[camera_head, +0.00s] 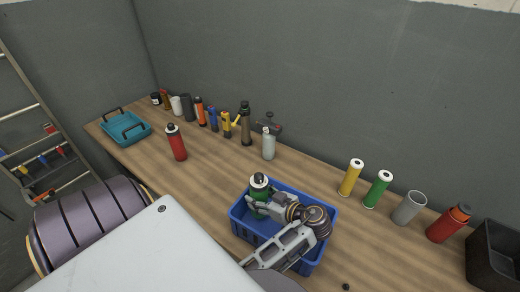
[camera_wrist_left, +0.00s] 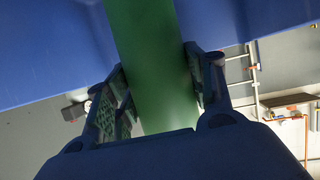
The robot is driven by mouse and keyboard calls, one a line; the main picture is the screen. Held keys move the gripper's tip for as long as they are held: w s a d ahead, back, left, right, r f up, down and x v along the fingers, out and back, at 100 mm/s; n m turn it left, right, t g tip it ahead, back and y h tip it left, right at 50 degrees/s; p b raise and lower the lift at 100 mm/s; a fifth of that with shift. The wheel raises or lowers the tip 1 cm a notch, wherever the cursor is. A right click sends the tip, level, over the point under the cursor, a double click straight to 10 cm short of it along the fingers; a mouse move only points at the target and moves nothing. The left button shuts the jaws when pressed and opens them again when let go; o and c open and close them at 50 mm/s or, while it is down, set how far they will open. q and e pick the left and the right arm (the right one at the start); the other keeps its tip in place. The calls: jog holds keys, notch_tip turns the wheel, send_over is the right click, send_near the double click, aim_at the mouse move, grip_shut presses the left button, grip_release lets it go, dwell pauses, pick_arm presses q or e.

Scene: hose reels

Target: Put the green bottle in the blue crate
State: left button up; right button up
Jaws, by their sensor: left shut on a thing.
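The green bottle (camera_head: 259,194) has a dark and grey cap and stands roughly upright at the left side of the blue crate (camera_head: 242,227). Its lower part is hidden by the crate and my gripper. My left gripper (camera_head: 266,208) is shut on the bottle from the right, over the crate's opening. In the left wrist view the green bottle (camera_wrist_left: 150,70) is between both fingers of the gripper (camera_wrist_left: 155,85), with the blue crate (camera_wrist_left: 50,50) around it. Whether the bottle touches the crate floor cannot be seen. My right gripper is not in view.
A red bottle (camera_head: 176,143) and a teal tray (camera_head: 125,128) stand to the left on the wooden bench. Several bottles and tools line the wall. Yellow (camera_head: 350,178) and green (camera_head: 378,189) cylinders, a grey cup (camera_head: 409,208) and a black bin (camera_head: 492,255) are right.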

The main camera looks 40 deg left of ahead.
pick_arm(q)
jog(key=shift+f+p, duration=0.3)
jog(key=shift+f, duration=1.5)
jog(key=shift+f, duration=0.2)
jog(key=o, duration=1.2)
jog(key=shift+r, duration=0.2)
